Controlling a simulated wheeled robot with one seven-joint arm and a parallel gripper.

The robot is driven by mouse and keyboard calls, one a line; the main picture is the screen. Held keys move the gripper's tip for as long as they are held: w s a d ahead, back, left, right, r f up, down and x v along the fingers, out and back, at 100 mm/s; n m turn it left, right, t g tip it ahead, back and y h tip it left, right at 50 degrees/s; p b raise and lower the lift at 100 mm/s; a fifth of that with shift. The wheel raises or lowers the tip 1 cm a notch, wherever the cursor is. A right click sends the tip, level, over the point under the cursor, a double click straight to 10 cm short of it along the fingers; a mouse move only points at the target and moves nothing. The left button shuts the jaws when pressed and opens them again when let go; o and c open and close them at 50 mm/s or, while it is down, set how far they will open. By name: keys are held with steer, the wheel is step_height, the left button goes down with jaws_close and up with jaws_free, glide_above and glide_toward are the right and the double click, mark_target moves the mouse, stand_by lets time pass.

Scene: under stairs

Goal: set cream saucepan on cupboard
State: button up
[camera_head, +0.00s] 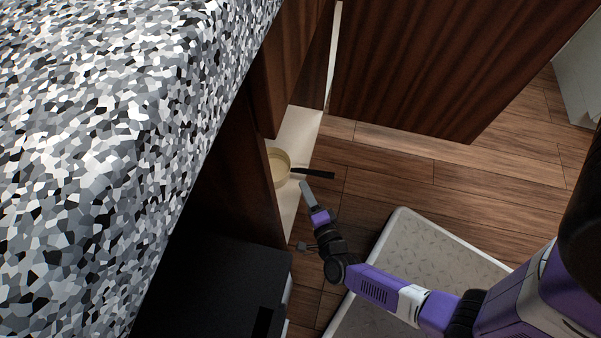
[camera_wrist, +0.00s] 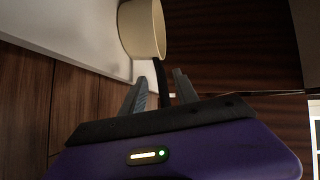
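The cream saucepan (camera_head: 279,172) rests on a pale surface (camera_head: 298,128) low between dark wood panels, partly hidden by the panel edge. Its dark handle (camera_head: 318,174) sticks out to the right, over the floor. My gripper (camera_head: 305,187) is just below the handle in the head view. In the wrist view the saucepan (camera_wrist: 147,28) is at the top, its handle pointing down toward the gap between the fingers. There my gripper (camera_wrist: 160,88) is open, a finger on each side of the handle's end. I cannot tell whether either finger touches it.
A speckled black-and-white countertop (camera_head: 95,120) fills the left. A black box-like unit (camera_head: 215,290) stands below it. A dark wood panel (camera_head: 430,60) stands at the upper right. Wood floor (camera_head: 480,185) is open to the right, with a pale-rimmed grey platform (camera_head: 430,245) near my arm.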

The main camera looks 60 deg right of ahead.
steer(key=s+a+r+n+t+y, duration=0.1)
steer(key=s+a+r+n+y, duration=0.2)
steer(key=s+a+r+n, duration=0.3)
steer(key=s+a+r+n+t+y, duration=0.1)
steer(key=s+a+r+n+y, duration=0.15)
steer(key=s+r+n, duration=0.4)
steer(key=s+a+r+n+y, duration=0.1)
steer(key=r+n, duration=0.4)
steer(key=r, duration=0.5)
steer(key=s+a+r+n+y, duration=0.2)
steer(key=r+n, duration=0.4)
steer(key=r, duration=0.5)
steer(key=shift+a+p, duration=0.35)
steer(key=shift+y, duration=0.25)
step_height(320, 180, up, 37)
steer(key=p, duration=3.7)
